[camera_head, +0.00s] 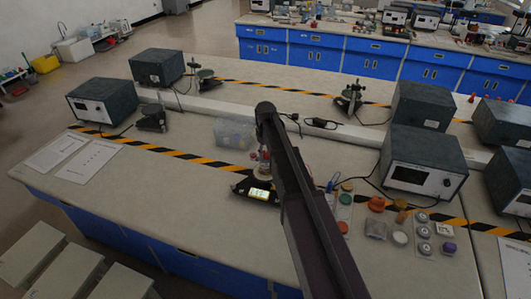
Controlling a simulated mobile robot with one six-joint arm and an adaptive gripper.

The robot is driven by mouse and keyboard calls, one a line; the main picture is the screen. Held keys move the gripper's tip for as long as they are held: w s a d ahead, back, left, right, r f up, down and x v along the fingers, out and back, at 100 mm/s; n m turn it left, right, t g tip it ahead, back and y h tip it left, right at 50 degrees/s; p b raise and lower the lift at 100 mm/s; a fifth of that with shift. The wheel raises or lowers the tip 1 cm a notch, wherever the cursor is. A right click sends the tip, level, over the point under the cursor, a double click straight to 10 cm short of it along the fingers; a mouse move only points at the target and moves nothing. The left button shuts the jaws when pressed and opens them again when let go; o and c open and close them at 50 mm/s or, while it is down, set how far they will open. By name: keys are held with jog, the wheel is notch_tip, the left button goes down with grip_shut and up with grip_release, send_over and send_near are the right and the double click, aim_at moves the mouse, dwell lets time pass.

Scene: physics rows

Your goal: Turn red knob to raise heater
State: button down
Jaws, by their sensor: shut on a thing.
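My arm reaches in from the lower right, and its end hangs over a small device on the bench. My gripper (263,151) is small in view and partly hidden by my own arm. It is shut at the small red knob (254,156), which shows beside the jaws. Below it stands a pale round part (262,171), perhaps the heater; its details are too small to tell.
A clear plastic box (234,132) stands just behind the device. A grey instrument box (422,163) and several small coloured containers (376,203) are to the right. Paper sheets (87,160) lie at the left. The bench (160,205) is bare at front left.

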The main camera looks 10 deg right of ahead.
jog(key=shift+s, duration=0.1)
jog(key=shift+c, duration=1.7)
grip_release()
jog(key=shift+m, duration=0.3)
